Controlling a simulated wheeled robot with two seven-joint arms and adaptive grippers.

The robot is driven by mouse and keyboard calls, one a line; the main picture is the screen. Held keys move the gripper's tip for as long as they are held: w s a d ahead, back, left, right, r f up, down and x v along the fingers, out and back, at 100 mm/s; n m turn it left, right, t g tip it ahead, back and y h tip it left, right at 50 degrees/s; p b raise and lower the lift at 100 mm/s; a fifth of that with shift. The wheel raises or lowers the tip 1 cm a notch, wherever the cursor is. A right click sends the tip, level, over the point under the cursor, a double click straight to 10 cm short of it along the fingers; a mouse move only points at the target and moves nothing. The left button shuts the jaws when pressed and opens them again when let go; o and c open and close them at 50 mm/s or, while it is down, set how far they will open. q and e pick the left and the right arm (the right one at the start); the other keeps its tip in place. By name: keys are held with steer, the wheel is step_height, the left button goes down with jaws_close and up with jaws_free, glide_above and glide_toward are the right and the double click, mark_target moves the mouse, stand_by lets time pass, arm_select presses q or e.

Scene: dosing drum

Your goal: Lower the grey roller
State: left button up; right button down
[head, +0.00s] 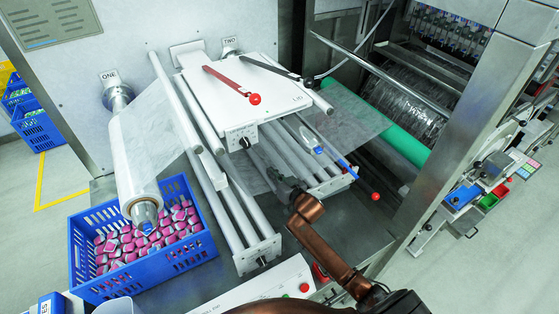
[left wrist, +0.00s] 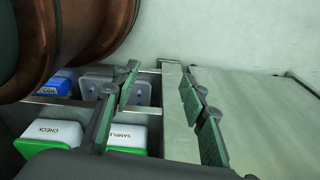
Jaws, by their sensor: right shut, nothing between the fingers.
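Several grey rollers show in the head view: parallel ones in the middle frame (head: 262,246), and a long thin grey bar (head: 375,72) slanting across the machine opening at the right. I cannot tell which is the task's grey roller. My right gripper (head: 273,178) is shut and empty, at the right side of the middle frame's rollers; whether it touches them is unclear. My left gripper (left wrist: 160,108) shows in the left wrist view with its green-padded fingers apart and nothing between them, above a divided tray and a pale flat surface.
A lidded white unit (head: 262,82) has a red lever with a red ball (head: 255,99). A green roller (head: 385,130) lies right. A blue crate (head: 88,272) of pink-topped packs stands left, below a film roll (head: 135,165).

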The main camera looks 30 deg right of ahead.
arm_select(q)
step_height(320, 180, down, 8)
steer(key=s+b, duration=0.1)
steer(key=b, duration=0.5)
steer(key=shift+s+r, duration=0.2)
arm_select(e)
step_height(320, 180, down, 16)
steer(key=shift+f, duration=0.25)
arm_select(q)
steer(key=shift+w, duration=0.1)
arm_select(e)
steer(key=shift+s+f, duration=0.15)
arm_select(q)
steer(key=shift+r, duration=0.1)
arm_select(e)
step_height(320, 180, up, 5)
steer(key=p, duration=0.4)
arm_select(q)
steer(key=shift+w+r+b, duration=0.15)
steer(key=shift+r+b, duration=0.55)
steer(key=shift+r, duration=0.75)
arm_select(e)
steer(key=v, duration=0.9)
steer(key=shift+s+d, duration=0.35)
steer(key=shift+d, duration=0.05)
